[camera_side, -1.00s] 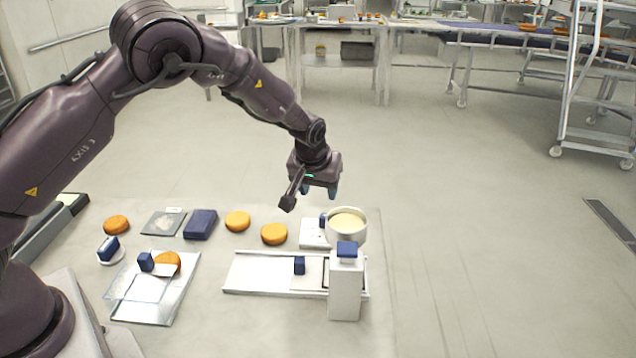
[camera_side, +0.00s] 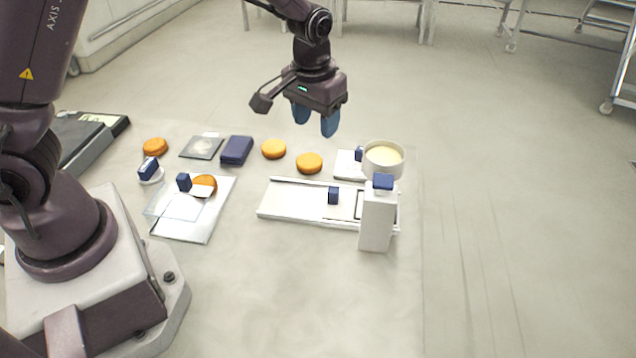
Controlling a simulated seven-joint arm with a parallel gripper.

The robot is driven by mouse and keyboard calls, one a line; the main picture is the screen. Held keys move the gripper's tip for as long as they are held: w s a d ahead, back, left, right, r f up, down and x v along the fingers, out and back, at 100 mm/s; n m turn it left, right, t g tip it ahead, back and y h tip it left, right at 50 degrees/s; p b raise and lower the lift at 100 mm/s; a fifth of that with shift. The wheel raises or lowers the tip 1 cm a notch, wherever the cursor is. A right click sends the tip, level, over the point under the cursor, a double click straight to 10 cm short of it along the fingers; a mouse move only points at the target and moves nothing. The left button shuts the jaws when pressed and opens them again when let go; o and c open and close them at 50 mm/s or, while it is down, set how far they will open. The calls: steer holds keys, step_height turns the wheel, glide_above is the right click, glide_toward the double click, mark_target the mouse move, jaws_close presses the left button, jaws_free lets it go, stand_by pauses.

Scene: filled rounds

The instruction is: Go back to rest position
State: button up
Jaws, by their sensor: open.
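My gripper (camera_side: 315,118) hangs in the upper middle of the side view, its two blue fingers pointing down and set apart. It is open, with nothing between the fingers. It is above the far side of the work surface, clear of the things there. Below it lie two orange rounds, one on the left (camera_side: 273,149) and one on the right (camera_side: 309,163).
A cream-filled bowl (camera_side: 384,160) and a white block with a blue top (camera_side: 376,220) stand at the right. A white rail tray (camera_side: 290,202) lies in the middle. At the left are a clear plate (camera_side: 195,228), a dark blue block (camera_side: 237,150) and another orange round (camera_side: 155,147).

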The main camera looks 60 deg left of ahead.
steer(key=s+r+m+t, duration=0.1)
steer(key=s+r+t, duration=0.1)
steer(key=s+r, duration=0.6)
steer(key=s+d+r+m+t, duration=0.1)
steer(key=s+r+m+t, duration=0.1)
steer(key=s+r, duration=0.6)
steer(key=s, duration=0.5)
steer(key=shift+s+r+h, duration=0.25)
steer(key=shift+r+h, duration=0.05)
steer(key=shift+h, duration=0.1)
